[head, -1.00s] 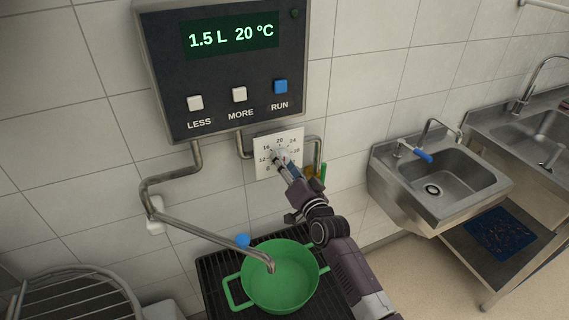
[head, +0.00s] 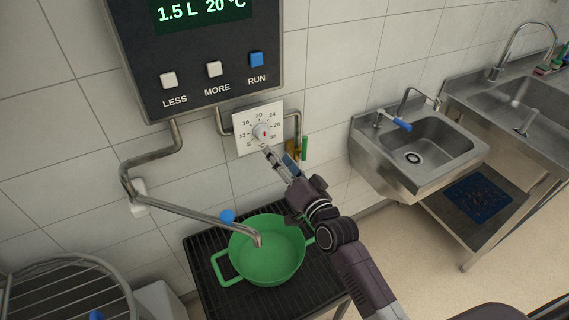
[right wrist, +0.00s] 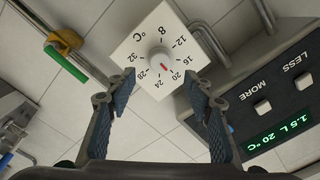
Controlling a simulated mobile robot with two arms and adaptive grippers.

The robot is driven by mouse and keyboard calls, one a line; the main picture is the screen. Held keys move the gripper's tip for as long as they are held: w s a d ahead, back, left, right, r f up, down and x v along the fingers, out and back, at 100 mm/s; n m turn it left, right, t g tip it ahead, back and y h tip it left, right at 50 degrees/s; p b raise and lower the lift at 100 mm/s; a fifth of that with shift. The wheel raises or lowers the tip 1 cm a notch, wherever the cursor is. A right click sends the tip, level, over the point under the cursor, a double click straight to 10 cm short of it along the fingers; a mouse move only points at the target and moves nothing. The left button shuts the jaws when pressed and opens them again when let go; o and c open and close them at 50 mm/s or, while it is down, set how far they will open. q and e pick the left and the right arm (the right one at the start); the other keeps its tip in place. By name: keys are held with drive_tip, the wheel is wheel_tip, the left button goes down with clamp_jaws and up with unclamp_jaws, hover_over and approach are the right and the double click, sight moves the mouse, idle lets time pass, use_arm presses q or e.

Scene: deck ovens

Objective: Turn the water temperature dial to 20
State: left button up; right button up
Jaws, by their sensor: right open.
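The temperature dial (head: 260,131) is a grey knob on a white square plate with numbers, on the tiled wall below the control box. In the right wrist view the knob (right wrist: 160,57) shows a red mark pointing roughly between 20 and 24; the exact setting is hard to read. The display on the control box (head: 202,10) reads 1.5 L and 20 °C; it also shows in the right wrist view (right wrist: 284,130). My right gripper (head: 275,156) is open and empty, just below and in front of the dial, apart from it. My left gripper is not in view.
A green pot (head: 268,262) stands on a black grate under the spout of a bent pipe (head: 190,212). A pipe with a yellow fitting and green handle (head: 305,148) is right of the dial. Sinks (head: 425,150) stand at the right. LESS, MORE and RUN buttons (head: 257,60) are above.

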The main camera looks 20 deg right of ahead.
drive_tip(key=shift+s+d, duration=0.25)
drive_tip(key=shift+s, duration=0.95)
drive_tip(key=s+a+f+n+g, duration=0.2)
drive_tip(key=s+f+n+g, duration=0.5)
drive_tip(key=s+f, duration=0.65)
drive_tip(key=s+d+f+n+g+h, duration=0.1)
drive_tip(key=s+d+g+h, duration=0.2)
drive_tip(key=s, duration=0.7)
drive_tip(key=s+d+n+g, duration=0.15)
drive_tip(key=s+g, duration=0.25)
drive_tip(key=s, duration=0.6)
wheel_tip(320, 180, down, 30)
drive_tip(key=s+g+b, duration=0.1)
drive_tip(key=s+b, duration=0.1)
drive_tip(key=b, duration=0.1)
drive_tip(key=s+d+f+g+b, duration=0.1)
drive_tip(key=s+d+f+b, duration=0.2)
drive_tip(key=s+f, duration=1.4)
wheel_tip(320, 180, down, 2)
drive_tip(key=shift+s+d+f+g, duration=0.15)
drive_tip(key=shift+d+g, duration=0.15)
drive_tip(key=shift+d, duration=0.15)
